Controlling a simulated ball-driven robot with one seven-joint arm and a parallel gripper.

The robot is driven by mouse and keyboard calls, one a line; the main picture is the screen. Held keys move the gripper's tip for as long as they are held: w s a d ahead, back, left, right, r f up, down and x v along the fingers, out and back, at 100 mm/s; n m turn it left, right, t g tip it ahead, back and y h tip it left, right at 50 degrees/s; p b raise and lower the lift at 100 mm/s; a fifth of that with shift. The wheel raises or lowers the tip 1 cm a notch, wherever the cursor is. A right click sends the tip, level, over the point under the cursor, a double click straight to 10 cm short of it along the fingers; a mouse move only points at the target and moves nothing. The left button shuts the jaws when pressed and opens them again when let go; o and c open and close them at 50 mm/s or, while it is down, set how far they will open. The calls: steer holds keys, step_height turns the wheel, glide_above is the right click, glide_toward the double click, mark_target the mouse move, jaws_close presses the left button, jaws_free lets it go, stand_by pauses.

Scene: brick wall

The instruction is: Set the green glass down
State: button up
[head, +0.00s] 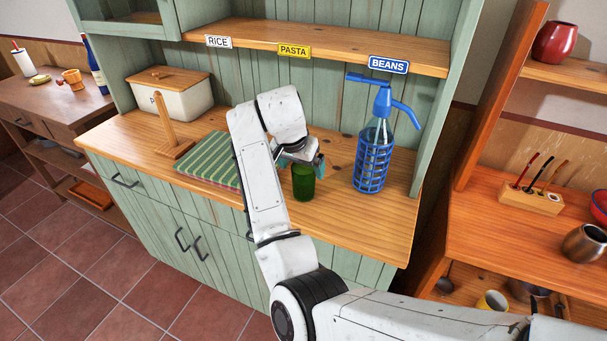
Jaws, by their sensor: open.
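A dark green glass (303,183) stands upright on the wooden counter (345,212) of the green cupboard, near the counter's middle. My gripper (304,163) is at the glass's upper part, just above and behind its rim as seen from here. It is open. The fingers are partly hidden by my arm and the glass, so I cannot tell whether they touch it.
A blue siphon bottle (373,150) stands to the right of the glass. A striped green cloth (212,160), a wooden holder (172,132) and a white bin (170,95) are to the left. A labelled shelf (330,51) runs above. The counter's front right is clear.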

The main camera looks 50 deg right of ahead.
steer(key=w+v, duration=0.1)
steer(key=v, duration=0.6)
steer(key=shift+s+b, duration=0.3)
steer(key=shift+s, duration=0.15)
steer(key=shift+s, duration=0.1)
